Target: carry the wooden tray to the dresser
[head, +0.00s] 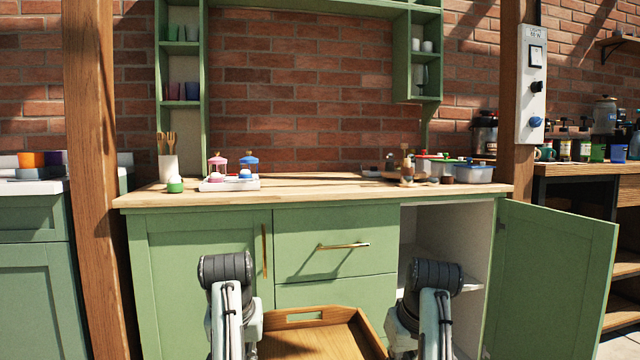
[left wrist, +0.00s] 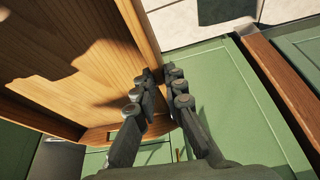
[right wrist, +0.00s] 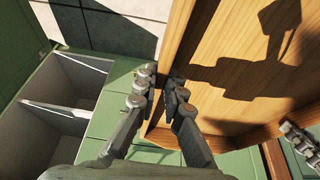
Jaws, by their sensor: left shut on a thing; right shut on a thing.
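The wooden tray (head: 312,343) is low at the bottom of the head view, in front of the green dresser (head: 335,292) and below its wooden top (head: 330,191). Its far wall has a handle slot; its near part is cut off. The tray floor looks bare in the left wrist view (left wrist: 75,75) and the right wrist view (right wrist: 235,85). My left gripper (left wrist: 160,74) is shut on one side wall of the tray. My right gripper (right wrist: 160,74) is shut on the opposite side wall. Both fingertips are hidden in the head view.
The dresser's right door (head: 555,275) stands open to the right. On the top, a white tray with small lidded jars (head: 229,184) stands left of centre, and bowls and containers (head: 474,174) stand at the right. The middle of the top is clear. A wooden post (head: 92,180) rises at left.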

